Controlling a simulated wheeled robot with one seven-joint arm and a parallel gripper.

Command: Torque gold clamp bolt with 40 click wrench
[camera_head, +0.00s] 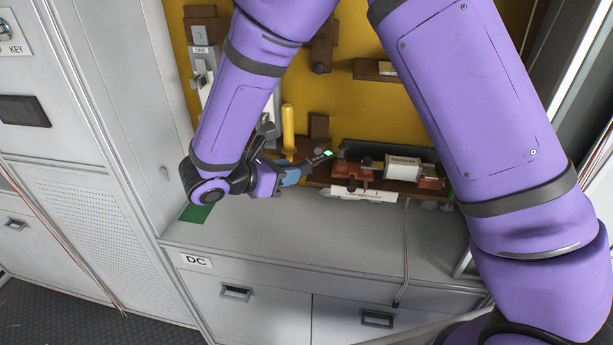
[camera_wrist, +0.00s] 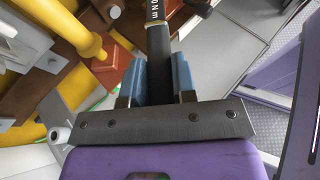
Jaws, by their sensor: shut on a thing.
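My gripper (camera_head: 293,175), with blue fingertips, is shut on a dark torque wrench (camera_head: 320,158) that has a small lit green display. The wrench points right, toward the fuse fixture. In the wrist view the wrench's black shaft (camera_wrist: 159,42), with lettering ending in "Nm", sits between the two blue fingers and runs out of the top edge. The fixture has reddish-brown clamps (camera_head: 431,183) around a white block (camera_head: 402,167) on a brown board. The wrench head's contact with any bolt is hidden. I cannot pick out the gold clamp bolt.
A yellow handle (camera_head: 288,128) stands upright just behind my gripper, against the yellow back panel (camera_head: 345,105). The grey counter (camera_head: 290,230) below is mostly clear. A green patch (camera_head: 196,212) lies at its left end. A thin cable (camera_head: 405,250) hangs over the counter's front.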

